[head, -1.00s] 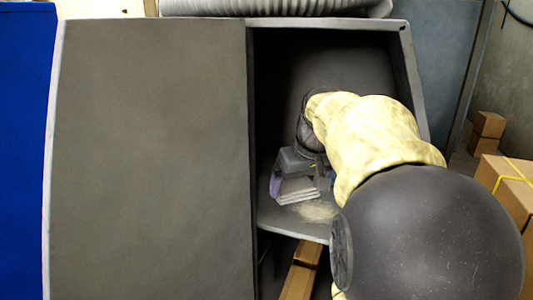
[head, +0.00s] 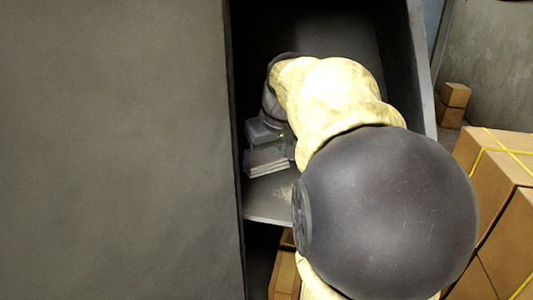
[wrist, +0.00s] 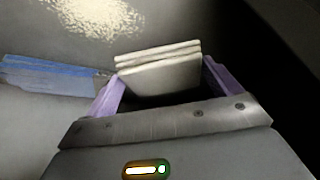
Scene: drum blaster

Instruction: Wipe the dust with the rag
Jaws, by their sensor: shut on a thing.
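The rag (wrist: 160,75) is a cream, folded, layered block between the purple fingers of my gripper (wrist: 165,88) in the wrist view. In the head view the rag (head: 268,160) is at the front of my gripper (head: 272,145), inside the open cabinet. The dust (wrist: 97,15) is a pale speckled patch on the shelf, beyond the rag and to its left in the wrist view. I cannot tell whether the rag touches the shelf.
The shelf (head: 262,208) lies between the cabinet door (head: 110,150) on the left and the side wall (head: 418,70) on the right. A flat blue thing (wrist: 45,78) lies left of my gripper. Cardboard boxes (head: 500,190) stand outside at the right.

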